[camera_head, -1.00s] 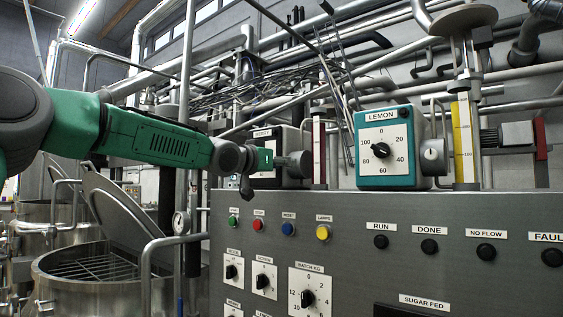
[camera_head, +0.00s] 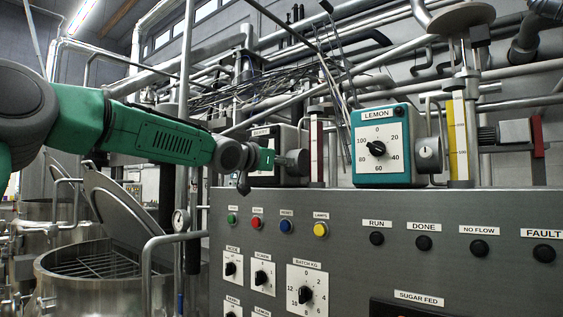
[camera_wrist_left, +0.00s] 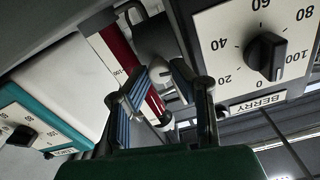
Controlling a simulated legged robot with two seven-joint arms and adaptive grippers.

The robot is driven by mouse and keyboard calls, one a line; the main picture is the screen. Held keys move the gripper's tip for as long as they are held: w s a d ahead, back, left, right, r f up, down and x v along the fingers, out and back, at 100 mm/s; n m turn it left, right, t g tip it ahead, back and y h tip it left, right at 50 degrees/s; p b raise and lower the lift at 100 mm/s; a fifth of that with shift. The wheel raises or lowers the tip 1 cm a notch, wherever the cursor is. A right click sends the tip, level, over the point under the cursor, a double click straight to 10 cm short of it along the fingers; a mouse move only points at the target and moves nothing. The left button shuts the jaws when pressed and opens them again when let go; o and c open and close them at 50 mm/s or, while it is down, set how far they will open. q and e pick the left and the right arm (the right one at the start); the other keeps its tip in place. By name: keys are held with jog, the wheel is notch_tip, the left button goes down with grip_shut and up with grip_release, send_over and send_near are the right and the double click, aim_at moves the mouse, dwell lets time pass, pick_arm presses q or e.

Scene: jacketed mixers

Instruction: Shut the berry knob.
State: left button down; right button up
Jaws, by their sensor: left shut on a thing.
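The berry box (camera_head: 291,142) is a grey box with a white dial face, largely behind my left gripper (camera_head: 287,162) in the head view. In the left wrist view its BERRY label (camera_wrist_left: 258,103) and black dial pointer (camera_wrist_left: 266,56) show at the right, clear of the fingers. My left gripper (camera_wrist_left: 164,78) is closed on a small pale knob (camera_wrist_left: 160,73) beside the berry box, near the red gauge (camera_wrist_left: 120,52). The fingers partly cover this knob, so how far it is turned is unclear. My right gripper is not in view.
The teal lemon box (camera_head: 382,145) stands to the right, with its own side unit (camera_head: 428,154) and yellow gauge (camera_head: 457,140). The grey control panel (camera_head: 420,275) lies below. An open steel mixer (camera_head: 100,270) stands at lower left.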

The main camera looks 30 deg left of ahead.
pick_arm(q)
jog(key=m, duration=0.4)
jog(key=shift+r+m, duration=0.3)
jog(key=m, duration=0.3)
jog(key=shift+m, duration=0.3)
jog(key=m, duration=0.3)
jog(key=shift+m, duration=0.3)
jog(key=shift+f+m, duration=0.15)
jog(key=shift+m, duration=1.75)
